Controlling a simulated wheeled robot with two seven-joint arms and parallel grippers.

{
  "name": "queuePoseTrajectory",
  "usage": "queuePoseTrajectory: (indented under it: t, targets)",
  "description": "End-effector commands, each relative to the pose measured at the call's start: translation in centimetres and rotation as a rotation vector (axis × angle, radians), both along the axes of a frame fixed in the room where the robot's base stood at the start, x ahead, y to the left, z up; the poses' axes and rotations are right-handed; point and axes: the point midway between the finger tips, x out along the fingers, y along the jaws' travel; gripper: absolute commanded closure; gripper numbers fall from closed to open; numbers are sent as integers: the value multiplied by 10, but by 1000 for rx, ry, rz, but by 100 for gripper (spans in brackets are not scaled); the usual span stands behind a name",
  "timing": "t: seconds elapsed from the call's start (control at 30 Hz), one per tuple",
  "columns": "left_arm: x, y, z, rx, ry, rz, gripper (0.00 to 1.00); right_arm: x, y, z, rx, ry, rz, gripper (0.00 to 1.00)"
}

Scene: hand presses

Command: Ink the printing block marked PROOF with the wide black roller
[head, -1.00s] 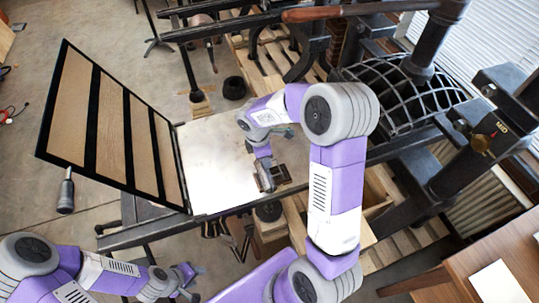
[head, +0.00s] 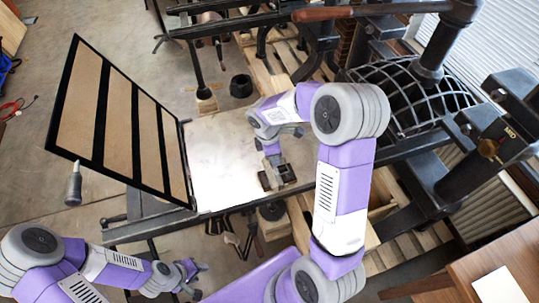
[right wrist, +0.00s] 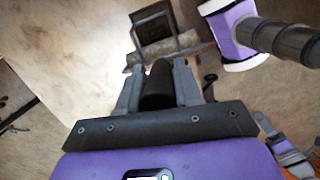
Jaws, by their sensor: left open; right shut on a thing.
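My right gripper (head: 271,158) is over the right edge of the pale press bed (head: 222,165). In the right wrist view my right gripper (right wrist: 156,88) is shut on a black handle (right wrist: 157,84). Just beyond the handle lies a greyish cylinder (right wrist: 163,47), which seems to be the roller's head. A dark, square-edged block (right wrist: 153,22) is right beyond it; whether they touch I cannot tell. In the head view a small dark shape (head: 281,177) shows below the gripper. No PROOF marking is legible. My left gripper (head: 190,275) is open and empty at the lower left, away from the bed.
A hinged frame with wooden panels (head: 118,125) stands open left of the bed. Dark press beams and a curved lattice (head: 410,95) are at the right. A wooden table with white paper (head: 497,287) is at the lower right. The bed's left part is clear.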

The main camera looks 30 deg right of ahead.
Motion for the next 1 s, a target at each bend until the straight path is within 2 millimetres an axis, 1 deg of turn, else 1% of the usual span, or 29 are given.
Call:
queuePoseTrajectory:
  t: [0.17, 0.5, 0.77, 1.0]
  targets:
    - [0, 0, 1, 0, 0, 0, 57, -2, -6, 0, 0, 2, -1, 93]
    - [0, 0, 7, 0, 0, 0, 57, -8, -31, 1, 1, 4, -3, 93]
    - [0, 0, 8, 0, 0, 0, 57, -10, -38, 1, 0, 2, -1, 93]
    - [0, 0, 11, 0, 0, 0, 57, -14, -56, 1, 0, 2, -2, 93]
